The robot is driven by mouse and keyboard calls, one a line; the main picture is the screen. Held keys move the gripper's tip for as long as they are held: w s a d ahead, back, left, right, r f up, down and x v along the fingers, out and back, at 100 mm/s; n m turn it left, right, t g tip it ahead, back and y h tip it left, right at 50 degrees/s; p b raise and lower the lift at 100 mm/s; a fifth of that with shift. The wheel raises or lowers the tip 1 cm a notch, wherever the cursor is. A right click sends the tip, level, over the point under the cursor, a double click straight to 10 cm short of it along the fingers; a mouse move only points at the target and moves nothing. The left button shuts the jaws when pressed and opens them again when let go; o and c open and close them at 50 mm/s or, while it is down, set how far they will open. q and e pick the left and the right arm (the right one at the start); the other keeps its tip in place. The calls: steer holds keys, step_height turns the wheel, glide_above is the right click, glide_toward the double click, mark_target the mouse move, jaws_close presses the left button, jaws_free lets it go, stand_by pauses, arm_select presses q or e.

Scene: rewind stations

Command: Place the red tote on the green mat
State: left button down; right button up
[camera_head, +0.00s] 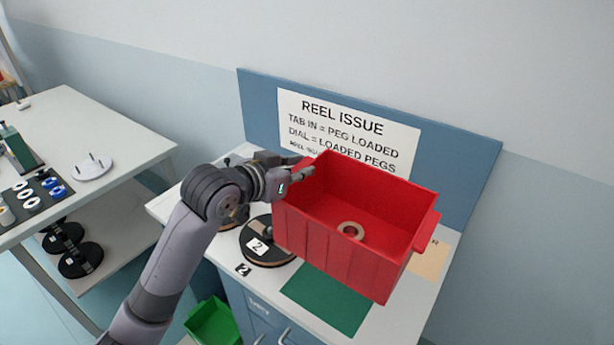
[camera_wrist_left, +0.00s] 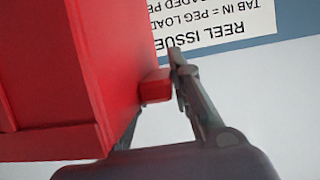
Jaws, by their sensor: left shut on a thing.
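My right gripper is not in view.
A dark reel with a "2" label (camera_head: 258,246) lies left of the mat on the counter (camera_head: 420,300). A blue board with a "REEL ISSUE" sign (camera_head: 350,130) stands behind. A tan patch (camera_head: 430,262) is at right. A white table (camera_head: 90,130) with parts is at left.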

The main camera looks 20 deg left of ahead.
arm_select(q)
steer(key=shift+r, duration=0.4)
steer(key=shift+s, duration=0.15)
steer(key=s+n+y, duration=0.1)
steer(key=s, duration=0.1)
steer(key=s+a+r+n+y+b, duration=0.1)
steer(key=s+y, duration=0.1)
steer(key=s+n+y+b, duration=0.1)
steer(key=s, duration=0.2)
steer(key=shift+a+r+n+t, duration=0.15)
steer(key=shift+a+n+t, duration=0.15)
steer(key=shift+n+t, duration=0.1)
steer(key=shift+s+a+r+y, duration=0.1)
steer(key=shift+s+a+y, duration=0.1)
steer(key=shift+y, duration=0.1)
steer(key=shift+d, duration=0.1)
